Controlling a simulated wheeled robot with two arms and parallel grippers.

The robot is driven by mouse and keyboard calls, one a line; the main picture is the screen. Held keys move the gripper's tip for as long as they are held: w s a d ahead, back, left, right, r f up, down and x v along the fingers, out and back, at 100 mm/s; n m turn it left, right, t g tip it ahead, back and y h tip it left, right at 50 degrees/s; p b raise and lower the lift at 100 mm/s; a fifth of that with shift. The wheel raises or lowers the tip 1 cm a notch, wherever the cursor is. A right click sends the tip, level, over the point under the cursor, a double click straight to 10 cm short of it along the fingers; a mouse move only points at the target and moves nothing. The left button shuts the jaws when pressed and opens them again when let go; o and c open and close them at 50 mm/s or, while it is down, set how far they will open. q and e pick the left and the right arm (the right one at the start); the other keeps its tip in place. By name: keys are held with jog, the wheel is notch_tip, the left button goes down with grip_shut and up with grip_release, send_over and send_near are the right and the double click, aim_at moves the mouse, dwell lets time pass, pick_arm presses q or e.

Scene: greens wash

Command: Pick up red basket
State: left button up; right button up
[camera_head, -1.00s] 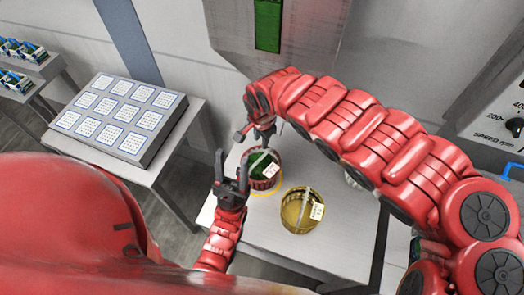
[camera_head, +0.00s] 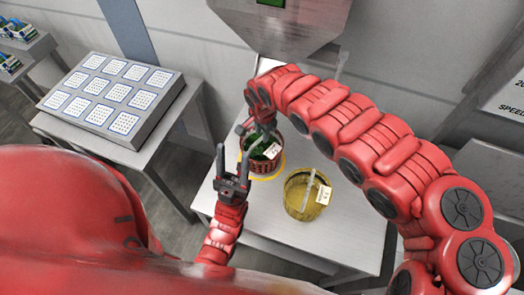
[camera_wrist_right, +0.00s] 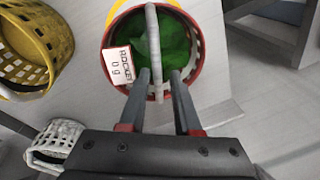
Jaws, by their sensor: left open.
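The red basket (camera_head: 262,167) stands on the white table with green leaves and a white label. In the right wrist view its pale handle (camera_wrist_right: 153,35) crosses the opening above the leaves. My right gripper (camera_head: 264,128) is at the basket's top, partly hidden by its own arm in the head view. In the right wrist view its fingers (camera_wrist_right: 161,73) are apart, one on each side of the handle; whether they touch it I cannot tell. My left gripper (camera_head: 234,150) is open and empty, just left of the basket.
A yellow basket (camera_head: 304,198) with a label stands right of the red one; a white basket (camera_wrist_right: 58,140) shows in the right wrist view. A grey tray of white squares (camera_head: 118,97) lies on the left table. A grey machine (camera_head: 280,28) stands behind.

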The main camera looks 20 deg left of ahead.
jog(key=shift+s+f, duration=0.1)
jog(key=shift+f, duration=0.3)
jog(key=f, duration=0.1)
jog(key=f+p, duration=0.2)
jog(key=f, duration=0.1)
jog(key=shift+a, duration=0.25)
jog(key=shift+w+d+f, duration=0.15)
jog(key=shift+w+f, duration=0.1)
jog(key=shift+f, duration=0.25)
grip_shut()
dwell(0.6)
